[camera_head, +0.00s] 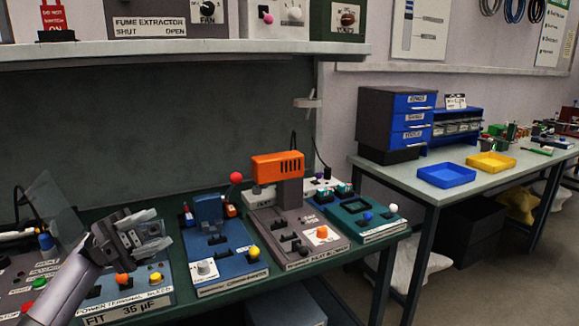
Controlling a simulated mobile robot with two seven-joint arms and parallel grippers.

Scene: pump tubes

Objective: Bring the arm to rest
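My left arm comes in from the lower left. Its gripper (158,230) points right, above the power terminal panel (130,302) at the bench's left end. Its two fingers are apart, with nothing seen between them. The gripper and forearm hide part of that panel and of the grey panel (22,290) beside it. My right gripper is not in view.
On the green bench (235,293) stand a blue panel (225,262), a grey unit with an orange head (277,168) and a teal panel (365,220). A shelf (200,57) overhangs the back. A second table (400,178) with trays is at right.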

